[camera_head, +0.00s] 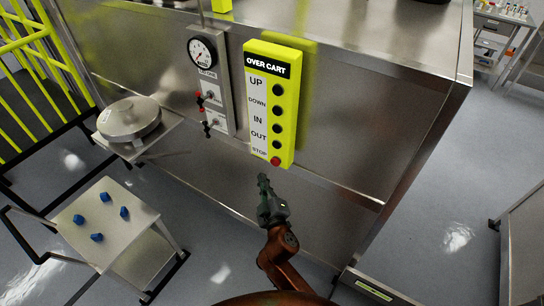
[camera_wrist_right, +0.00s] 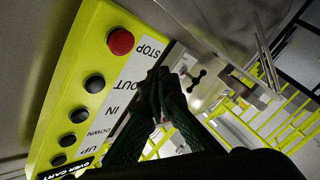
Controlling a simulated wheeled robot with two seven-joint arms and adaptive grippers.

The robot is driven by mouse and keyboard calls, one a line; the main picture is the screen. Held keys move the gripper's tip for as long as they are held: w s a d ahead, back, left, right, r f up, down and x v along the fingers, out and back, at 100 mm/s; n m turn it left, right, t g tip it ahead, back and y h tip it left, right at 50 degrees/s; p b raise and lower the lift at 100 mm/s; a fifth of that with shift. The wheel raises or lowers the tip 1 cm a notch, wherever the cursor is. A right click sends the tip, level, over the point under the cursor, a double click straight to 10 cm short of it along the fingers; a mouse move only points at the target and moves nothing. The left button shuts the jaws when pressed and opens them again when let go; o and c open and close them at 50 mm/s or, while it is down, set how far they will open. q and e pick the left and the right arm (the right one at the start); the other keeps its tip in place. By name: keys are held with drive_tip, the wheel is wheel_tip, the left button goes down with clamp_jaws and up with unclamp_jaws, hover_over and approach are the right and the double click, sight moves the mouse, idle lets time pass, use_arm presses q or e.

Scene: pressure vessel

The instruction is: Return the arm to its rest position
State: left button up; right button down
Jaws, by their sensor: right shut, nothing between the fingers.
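My right arm (camera_head: 280,258) comes up from the bottom of the head view. Its gripper (camera_head: 264,180) is shut and empty, just below and left of the yellow OVER CART panel (camera_head: 287,150). The panel has black buttons marked UP, DOWN, IN and OUT and a red STOP button (camera_head: 275,161) at its bottom. In the right wrist view the shut fingertips (camera_wrist_right: 163,78) appear in front of the panel's white label strip (camera_wrist_right: 135,85), with the red button (camera_wrist_right: 120,41) to their upper left. I cannot tell whether they touch anything. My left gripper is out of view.
A steel vessel housing (camera_head: 340,120) fills the back. A gauge (camera_head: 202,52) and small valves (camera_head: 210,98) sit left of the panel. A round lidded pot (camera_head: 128,118), a cart with blue pieces (camera_head: 108,240) and yellow railings (camera_head: 30,60) stand left.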

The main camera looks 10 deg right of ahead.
drive_tip(key=s+d+f+g, duration=0.1)
drive_tip(key=d+f+g, duration=0.15)
drive_tip(key=f, duration=1.05)
drive_tip(key=s+d+f+g, duration=0.1)
drive_tip(key=d+f+g, duration=0.15)
drive_tip(key=f, duration=1.05)
drive_tip(key=s+d+f+m+g, duration=0.1)
drive_tip(key=s+d+f, duration=0.1)
drive_tip(key=s+f, duration=0.35)
drive_tip(key=s+d+f+m+g, duration=0.1)
drive_tip(key=s+d+f+g, duration=0.15)
drive_tip(key=f, duration=0.65)
drive_tip(key=s+d+f+g, duration=0.1)
drive_tip(key=s+f, duration=0.3)
drive_tip(key=f, duration=0.3)
drive_tip(key=s+d+f+m+g, duration=0.2)
drive_tip(key=s+d+f, duration=0.1)
drive_tip(key=s+f, duration=0.6)
drive_tip(key=s+d+f+m+g, duration=0.1)
drive_tip(key=s+d+f+g, duration=0.15)
drive_tip(key=s+f, duration=0.65)
drive_tip(key=s+d+f+m+g, duration=0.1)
drive_tip(key=s+d+f, duration=0.1)
drive_tip(key=s, duration=1.1)
drive_tip(key=s+d+f+m+g, duration=0.1)
drive_tip(key=s+d, duration=0.3)
drive_tip(key=s, duration=0.9)
drive_tip(key=shift+f+m+h, duration=0.3)
drive_tip(key=shift+f+m, duration=0.4)
drive_tip(key=shift+f, duration=0.05)
